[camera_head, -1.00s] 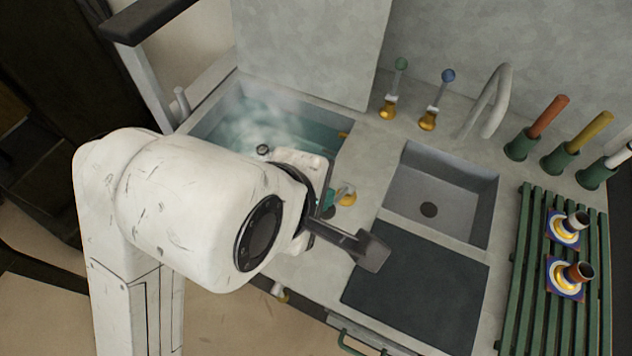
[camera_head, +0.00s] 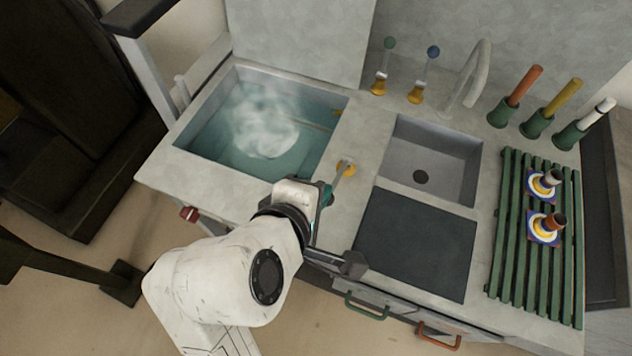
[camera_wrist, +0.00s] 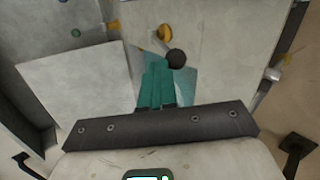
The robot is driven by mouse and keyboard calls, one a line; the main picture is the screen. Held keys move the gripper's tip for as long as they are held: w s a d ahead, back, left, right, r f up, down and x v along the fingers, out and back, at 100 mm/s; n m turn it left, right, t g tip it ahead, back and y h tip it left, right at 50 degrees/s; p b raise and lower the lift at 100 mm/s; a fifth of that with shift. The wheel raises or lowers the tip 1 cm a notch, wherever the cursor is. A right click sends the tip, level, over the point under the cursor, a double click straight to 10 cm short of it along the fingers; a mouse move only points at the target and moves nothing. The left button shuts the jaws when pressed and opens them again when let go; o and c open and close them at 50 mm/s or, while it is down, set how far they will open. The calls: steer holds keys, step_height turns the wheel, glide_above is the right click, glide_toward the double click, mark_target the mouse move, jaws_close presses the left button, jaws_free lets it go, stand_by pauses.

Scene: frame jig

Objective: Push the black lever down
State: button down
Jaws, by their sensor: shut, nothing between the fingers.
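The black lever has a round black knob (camera_wrist: 176,58) and a yellow base (camera_wrist: 164,32) in the wrist view. In the head view its yellow base (camera_head: 346,168) and pale shaft (camera_head: 339,178) stand on the counter between the water basin and the dark panel. The knob is hidden there by my gripper. My gripper (camera_wrist: 158,62) has teal fingers, shut together and empty. Their tips are just left of the knob in the wrist view; I cannot tell whether they touch it. In the head view my gripper (camera_head: 326,194) is beside the shaft, at the counter's front.
The water basin (camera_head: 185,138) lies left, the empty sink (camera_head: 425,150) right, the dark flat panel (camera_head: 415,240) in front of it. Green-knobbed (camera_head: 390,43) and blue-knobbed (camera_head: 433,52) levers stand behind. A green slatted rack (camera_head: 508,230) holds two small pieces at right.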

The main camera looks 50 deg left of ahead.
steer(key=shift+s+d+f+t+y+b, duration=0.15)
steer(key=shift+s+f+t, duration=0.1)
steer(key=shift+f, duration=0.2)
steer(key=shift+s+d+f+t+y+b, duration=0.1)
steer(key=shift+s+f+t+y, duration=0.15)
steer(key=shift+f, duration=0.2)
steer(key=shift+s+d+f+t+y+b, duration=0.15)
steer(key=shift+f+t, duration=0.15)
steer(key=shift+f, duration=0.35)
steer(key=shift+r, duration=0.1)
